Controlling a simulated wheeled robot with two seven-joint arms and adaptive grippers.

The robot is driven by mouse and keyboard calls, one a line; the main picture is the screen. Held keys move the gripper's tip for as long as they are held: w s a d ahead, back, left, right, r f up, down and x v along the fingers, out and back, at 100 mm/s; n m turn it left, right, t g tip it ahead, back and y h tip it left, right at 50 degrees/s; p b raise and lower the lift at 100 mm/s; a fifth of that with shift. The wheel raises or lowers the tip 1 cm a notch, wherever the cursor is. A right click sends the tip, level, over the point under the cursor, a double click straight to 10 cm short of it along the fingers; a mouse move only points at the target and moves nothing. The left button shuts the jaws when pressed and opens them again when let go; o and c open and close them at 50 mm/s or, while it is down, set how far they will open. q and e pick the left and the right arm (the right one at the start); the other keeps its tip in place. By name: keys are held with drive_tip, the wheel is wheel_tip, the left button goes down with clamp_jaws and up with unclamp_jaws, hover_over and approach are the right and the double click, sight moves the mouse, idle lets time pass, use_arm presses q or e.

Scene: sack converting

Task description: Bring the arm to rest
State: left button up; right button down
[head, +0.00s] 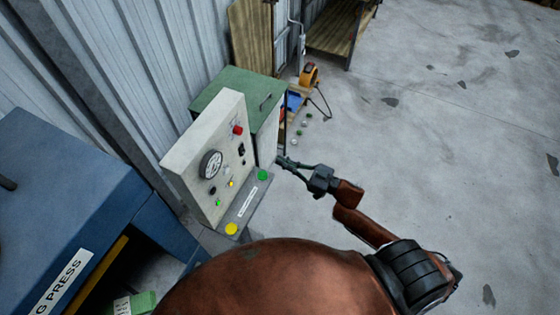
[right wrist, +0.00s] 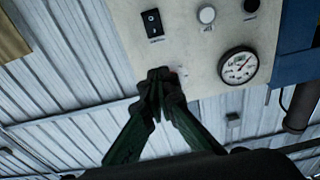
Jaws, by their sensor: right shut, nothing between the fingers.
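My right gripper (head: 284,163) is shut and empty in the head view, at the right side of the control panel (head: 205,150). In the right wrist view, my right gripper's dark green fingers (right wrist: 160,78) meet in front of the lower part of the panel (right wrist: 205,75). I cannot tell if the fingertips touch the panel. The right arm reaches in from the lower right. My left gripper is not in view.
The panel carries a gauge (head: 210,164), a red button (head: 238,130), a green button (head: 263,175) and a yellow button (head: 231,229). A blue press (head: 70,190) stands at left, a green cabinet (head: 235,88) behind the panel. The concrete floor at right is open.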

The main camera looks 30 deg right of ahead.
idle(0.3)
drive_tip(key=s+d+f+m+g+h+b, duration=0.1)
drive_tip(key=d+f+m+h+b, duration=0.35)
drive_tip(key=f, duration=1.25)
drive_tip(key=s+d+f+m+g+h+b, duration=0.1)
drive_tip(key=d+f+h, duration=0.55)
drive_tip(key=f, duration=1.05)
drive_tip(key=s+d+f+g+b, duration=0.2)
drive_tip(key=s+f, duration=0.4)
drive_tip(key=f, duration=0.4)
drive_tip(key=s+d+f+g+b, duration=0.1)
drive_tip(key=s+d+f+g, duration=0.3)
drive_tip(key=f, duration=0.7)
drive_tip(key=s+a+f+g+b, duration=0.1)
drive_tip(key=s+a+f+g, duration=0.1)
drive_tip(key=s+f, duration=0.5)
drive_tip(key=s+a+f+g+h+b, duration=0.1)
drive_tip(key=s+a+f, duration=0.3)
drive_tip(key=s+f, duration=0.4)
drive_tip(key=s+a+f+g+b, duration=0.3)
drive_tip(key=s+f, duration=0.4)
drive_tip(key=s, duration=1.2)
drive_tip(key=shift+f+m, duration=0.4)
drive_tip(key=shift+m, duration=0.05)
